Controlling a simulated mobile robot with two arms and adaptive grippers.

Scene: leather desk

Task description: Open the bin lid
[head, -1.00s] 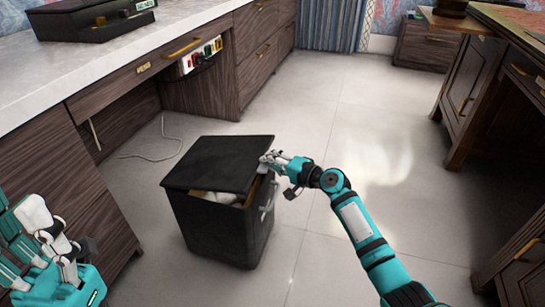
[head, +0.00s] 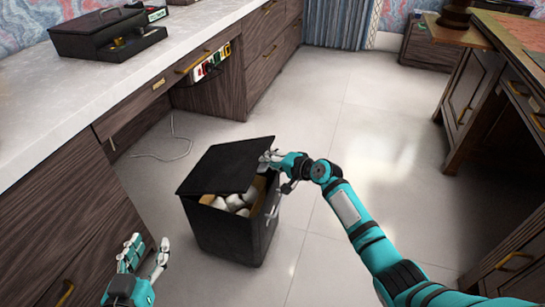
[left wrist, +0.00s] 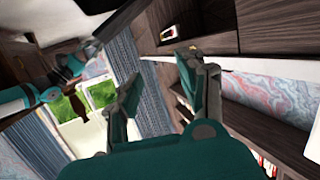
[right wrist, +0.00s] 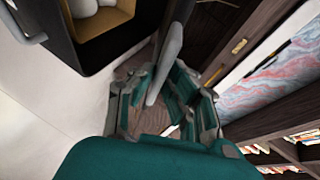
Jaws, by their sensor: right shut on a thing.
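The black bin (head: 222,235) stands on the floor in the middle of the head view. Its dark lid (head: 226,166) is tilted partly up, and white crumpled things (head: 237,203) show inside the tan-lined opening. My right gripper (head: 270,158) is at the lid's right edge and shut on it. In the right wrist view, my right gripper (right wrist: 156,84) has its fingers around a grey edge strip, with the bin's opening (right wrist: 108,18) at upper left. My left gripper (head: 151,244) is left of the bin, apart from it, open and empty; its spread fingers also show in the left wrist view (left wrist: 160,64).
A pale-topped counter (head: 125,85) with wooden drawers runs along the left. A dark box (head: 108,35) sits on it. A white cable (head: 170,155) lies on the floor behind the bin. A wooden desk (head: 480,95) stands at right. The floor between is clear.

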